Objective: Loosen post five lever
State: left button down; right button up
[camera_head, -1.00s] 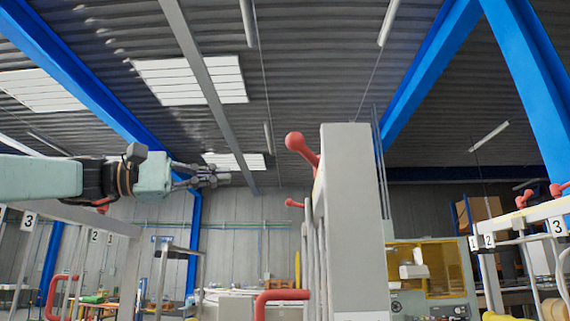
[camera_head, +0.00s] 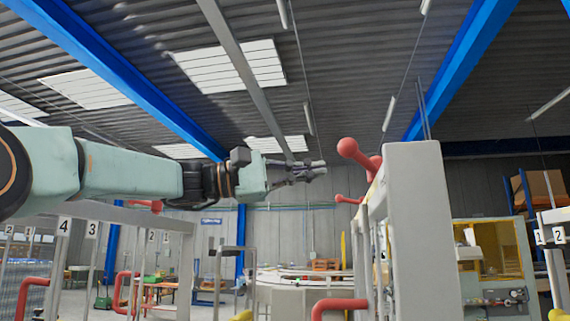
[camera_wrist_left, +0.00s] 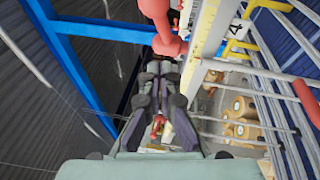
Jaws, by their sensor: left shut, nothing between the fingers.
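A red lever with a ball end (camera_head: 360,155) sticks up at the left of the top of a near pale post (camera_head: 425,230). A second red lever (camera_head: 350,200) shows lower and farther behind it. No number five is readable. My left gripper (camera_head: 322,171) is shut and empty, to the left of the ball-ended lever and apart from it in the picture. Contact cannot be told. My right gripper is not seen.
A pale frame (camera_head: 120,217) with tags 4 and 3 stands at lower left under my left arm. Red handles (camera_head: 340,305) stick out low in front. Thin rails (camera_wrist_left: 270,75) and round brown items (camera_wrist_left: 240,130) lie right in the wrist view.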

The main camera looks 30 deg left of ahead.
aim_at(364, 165)
pick_arm(q)
jog(key=shift+s+d+r, duration=0.15)
jog(key=shift+d+r, duration=0.05)
jog(key=shift+d, duration=0.9)
jog(key=shift+s+d+r, duration=0.1)
jog(key=shift+d+r, duration=0.1)
jog(key=shift+d, duration=0.85)
